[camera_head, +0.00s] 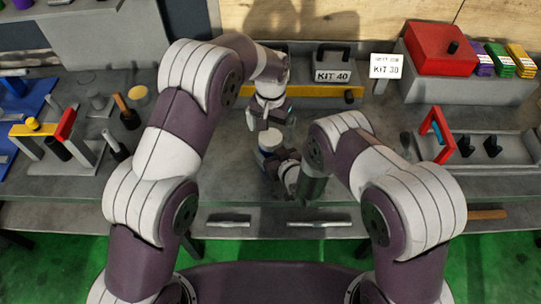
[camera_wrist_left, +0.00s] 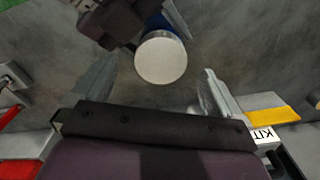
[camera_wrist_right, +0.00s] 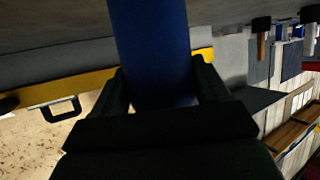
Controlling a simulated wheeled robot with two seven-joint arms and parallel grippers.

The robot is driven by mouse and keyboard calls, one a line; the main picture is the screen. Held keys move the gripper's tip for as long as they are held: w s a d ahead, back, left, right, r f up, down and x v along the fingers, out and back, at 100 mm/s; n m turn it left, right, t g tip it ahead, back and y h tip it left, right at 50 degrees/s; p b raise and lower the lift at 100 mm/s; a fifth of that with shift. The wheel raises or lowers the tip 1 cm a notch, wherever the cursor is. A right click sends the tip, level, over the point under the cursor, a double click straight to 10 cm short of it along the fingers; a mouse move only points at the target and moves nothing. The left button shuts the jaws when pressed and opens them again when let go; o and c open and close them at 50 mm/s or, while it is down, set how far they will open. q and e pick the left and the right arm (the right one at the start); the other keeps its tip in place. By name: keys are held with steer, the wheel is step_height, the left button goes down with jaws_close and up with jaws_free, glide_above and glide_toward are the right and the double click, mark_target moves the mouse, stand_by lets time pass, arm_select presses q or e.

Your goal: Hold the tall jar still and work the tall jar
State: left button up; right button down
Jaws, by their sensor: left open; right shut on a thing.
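The tall jar has a blue body and a pale round lid (camera_head: 270,139); it stands upright on the grey bench. My right gripper (camera_head: 277,166) is shut around the jar's body from the near side. In the right wrist view the blue body (camera_wrist_right: 150,45) fills the space between the fingers. My left gripper (camera_head: 268,122) is open, pointing down just above the lid. In the left wrist view the lid (camera_wrist_left: 160,58) shows between its spread fingertips, apart from both. My right gripper hides part of the jar's lower body.
A red box (camera_head: 438,47) is at the back right. A red-handled fixture (camera_head: 437,133) stands right, and a yellow-topped stand (camera_head: 38,130) left. The bench around the jar is mostly clear.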

arm_select(q)
steer(key=shift+r, duration=0.6)
steer(key=shift+c, duration=0.4)
steer(key=shift+w+r, duration=0.15)
steer(key=shift+r, duration=0.1)
step_height(320, 180, up, 2)
steer(key=n, duration=0.4)
steer(key=shift+w+r, duration=0.1)
steer(key=shift+r, duration=0.05)
steer(key=shift+r+n, duration=0.25)
steer(key=shift+n, duration=0.95)
steer(key=n, duration=0.2)
steer(key=shift+s+n, duration=0.25)
steer(key=shift+n, duration=0.15)
